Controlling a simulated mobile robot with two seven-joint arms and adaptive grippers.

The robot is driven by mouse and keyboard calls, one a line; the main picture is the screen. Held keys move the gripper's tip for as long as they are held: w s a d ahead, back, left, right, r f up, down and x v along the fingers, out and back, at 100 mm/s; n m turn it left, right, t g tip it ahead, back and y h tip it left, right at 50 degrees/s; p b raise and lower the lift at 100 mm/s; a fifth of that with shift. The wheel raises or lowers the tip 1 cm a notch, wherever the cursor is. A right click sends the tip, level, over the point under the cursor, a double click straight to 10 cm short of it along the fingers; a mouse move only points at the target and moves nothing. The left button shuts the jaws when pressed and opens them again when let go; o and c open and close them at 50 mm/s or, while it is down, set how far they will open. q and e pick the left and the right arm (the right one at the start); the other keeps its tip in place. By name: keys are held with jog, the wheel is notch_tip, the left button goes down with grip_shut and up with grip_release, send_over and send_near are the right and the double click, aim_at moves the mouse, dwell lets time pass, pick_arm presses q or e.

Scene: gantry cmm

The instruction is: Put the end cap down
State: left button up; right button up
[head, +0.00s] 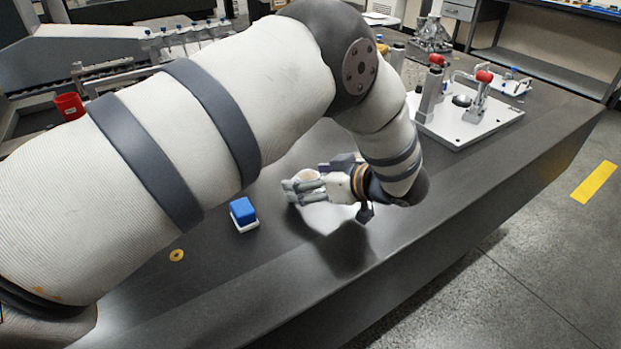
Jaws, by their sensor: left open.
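My left gripper (292,187) reaches in from the right side of its bent arm, low over the dark table (330,245), with its fingers pointing left. Its fingers are open. A small pale round piece with a tan top, likely the end cap (305,175), shows at the fingers, partly hidden by them. It appears to be at table level; whether the fingers touch it cannot be told. My right gripper is not in view.
A blue-and-white block (243,213) and a yellow ring (176,255) lie left of the gripper. A white plate with red-knobbed clamps (470,115) stands at the right back. A red cup (69,106) is at the far left. The table's front right is clear.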

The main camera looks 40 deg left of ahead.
pick_arm(q)
jog(key=v, duration=1.2)
